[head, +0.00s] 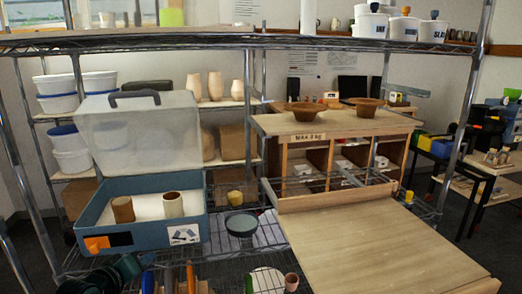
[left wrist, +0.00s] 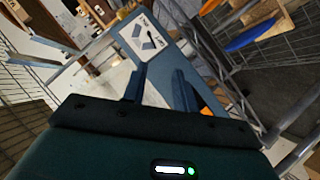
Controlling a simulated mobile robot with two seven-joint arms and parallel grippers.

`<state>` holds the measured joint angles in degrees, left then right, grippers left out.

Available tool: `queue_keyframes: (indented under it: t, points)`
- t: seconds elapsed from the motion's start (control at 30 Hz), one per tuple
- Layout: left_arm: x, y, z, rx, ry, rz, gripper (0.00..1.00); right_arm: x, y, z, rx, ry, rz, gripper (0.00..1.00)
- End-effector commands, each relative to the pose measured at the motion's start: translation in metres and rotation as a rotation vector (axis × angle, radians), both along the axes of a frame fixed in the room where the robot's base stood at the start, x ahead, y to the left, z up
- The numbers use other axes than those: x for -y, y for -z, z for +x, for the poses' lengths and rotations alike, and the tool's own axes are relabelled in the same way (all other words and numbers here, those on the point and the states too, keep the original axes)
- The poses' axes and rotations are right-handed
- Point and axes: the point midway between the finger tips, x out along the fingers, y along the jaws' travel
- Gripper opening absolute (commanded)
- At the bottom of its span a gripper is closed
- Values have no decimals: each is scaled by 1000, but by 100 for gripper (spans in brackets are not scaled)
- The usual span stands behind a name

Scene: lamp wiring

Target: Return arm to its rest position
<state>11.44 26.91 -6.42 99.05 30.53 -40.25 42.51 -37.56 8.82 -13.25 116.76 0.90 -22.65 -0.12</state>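My left arm and gripper (head: 118,272) show dark green at the bottom left of the head view, low in front of the blue box (head: 146,243). In the left wrist view the two dark fingers of my left gripper (left wrist: 160,82) stand apart with nothing between them. Beyond them is the box's blue wall with a white label (left wrist: 144,37). The box holds two small cups, one brown (head: 123,209) and one pale (head: 173,204). Its clear lid (head: 140,132) is raised. My right gripper is in neither view.
A wire rack (head: 240,41) surrounds the box, with posts close to my left arm. A dark round bowl (head: 241,224) stands right of the box. A wooden board (head: 375,250) slopes forward from a wooden cabinet (head: 330,126). A blue oval piece (left wrist: 250,36) shows in the left wrist view.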

Motion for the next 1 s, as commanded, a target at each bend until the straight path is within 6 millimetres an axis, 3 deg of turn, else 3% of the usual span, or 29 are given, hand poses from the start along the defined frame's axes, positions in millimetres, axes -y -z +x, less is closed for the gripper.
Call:
queue_keyframes:
  t: [0.03,0.1,0.23,0.4,0.5,0.6,0.7,1.0]
  points:
    - [18,34,-24,-22,42,58,29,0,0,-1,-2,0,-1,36]
    - [40,70,-58,-32,103,154,29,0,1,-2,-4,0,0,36]
    - [81,124,-130,-43,224,325,29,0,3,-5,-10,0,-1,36]
    - [121,160,-219,-37,358,514,29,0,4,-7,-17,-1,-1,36]
    - [135,166,-254,-29,410,592,29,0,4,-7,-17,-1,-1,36]
    - [143,168,-274,-25,442,640,29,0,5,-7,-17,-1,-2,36]
    - [146,168,-282,-20,455,662,29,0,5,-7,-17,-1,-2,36]
    - [146,168,-283,-21,457,665,29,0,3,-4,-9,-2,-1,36]
